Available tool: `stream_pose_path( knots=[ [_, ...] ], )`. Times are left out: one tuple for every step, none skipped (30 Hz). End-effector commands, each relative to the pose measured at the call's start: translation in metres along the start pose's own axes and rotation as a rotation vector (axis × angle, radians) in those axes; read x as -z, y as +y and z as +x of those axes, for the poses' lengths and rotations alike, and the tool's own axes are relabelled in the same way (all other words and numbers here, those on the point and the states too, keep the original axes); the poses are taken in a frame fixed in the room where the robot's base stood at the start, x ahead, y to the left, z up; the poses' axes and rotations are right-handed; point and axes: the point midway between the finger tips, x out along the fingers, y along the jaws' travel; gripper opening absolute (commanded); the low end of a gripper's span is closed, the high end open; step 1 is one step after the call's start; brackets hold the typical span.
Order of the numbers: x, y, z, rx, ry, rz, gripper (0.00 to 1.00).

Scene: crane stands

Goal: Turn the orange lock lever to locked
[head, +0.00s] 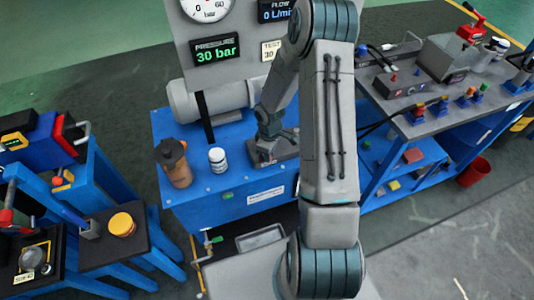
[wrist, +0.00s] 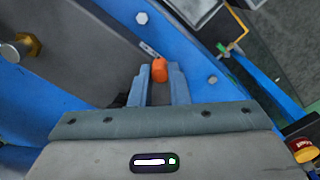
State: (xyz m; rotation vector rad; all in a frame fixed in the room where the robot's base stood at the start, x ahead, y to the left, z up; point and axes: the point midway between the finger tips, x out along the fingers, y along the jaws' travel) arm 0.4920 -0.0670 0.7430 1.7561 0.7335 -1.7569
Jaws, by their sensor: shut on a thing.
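In the wrist view, a small orange piece, the orange lock lever (wrist: 159,70), shows between the tips of my gripper (wrist: 158,78). The two blue-grey fingers are shut on it, one on each side. Only its end shows; the rest is hidden, so I cannot tell its turned position. In the head view, my gripper (head: 268,146) is down at the blue stand (head: 222,205), beside a dark block on its top. The orange lever cannot be made out in that view.
An amber bottle (head: 176,165) and a white jar (head: 217,159) stand left of my gripper. A gauge panel reading 30 bar (head: 216,52) rises behind. A grey-topped bench (head: 440,115) is at right, and blue stands (head: 130,245) are at left. Grey floor (head: 450,245) is open at lower right.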

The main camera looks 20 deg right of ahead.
Motion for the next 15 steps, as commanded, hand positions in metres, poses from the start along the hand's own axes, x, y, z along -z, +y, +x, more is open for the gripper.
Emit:
stream_pose_path(
  knots=[
    [-0.0012,0.0008,-0.0003,0.000,-0.002,-0.003,0.00],
    [-0.0013,0.0010,-0.0003,0.000,-0.002,-0.006,0.00],
    [-0.0014,0.0011,-0.0003,0.000,-0.002,-0.008,0.00],
    [-0.0015,0.0012,-0.0003,0.000,-0.002,-0.009,0.00],
    [-0.0015,0.0013,-0.0003,0.000,-0.002,-0.010,0.00],
    [-0.0016,0.0014,-0.0003,-0.001,-0.002,-0.010,0.00],
    [-0.0016,0.0014,-0.0003,-0.001,-0.002,-0.010,0.00],
    [-0.0016,0.0015,-0.0003,-0.001,-0.002,-0.010,0.00],
    [-0.0016,0.0015,-0.0003,-0.001,-0.002,-0.010,0.00],
    [-0.0017,0.0016,-0.0003,-0.001,-0.002,-0.010,0.00],
    [-0.0017,0.0016,-0.0003,-0.001,-0.002,-0.010,0.00],
    [-0.0017,0.0017,-0.0003,-0.001,-0.002,-0.009,0.00],
    [-0.0017,0.0017,-0.0003,-0.001,-0.002,-0.009,0.00],
    [-0.0018,0.0018,-0.0003,-0.001,-0.002,-0.009,0.18],
    [-0.0017,0.0018,-0.0003,-0.001,-0.001,-0.009,0.29]
  ],
)
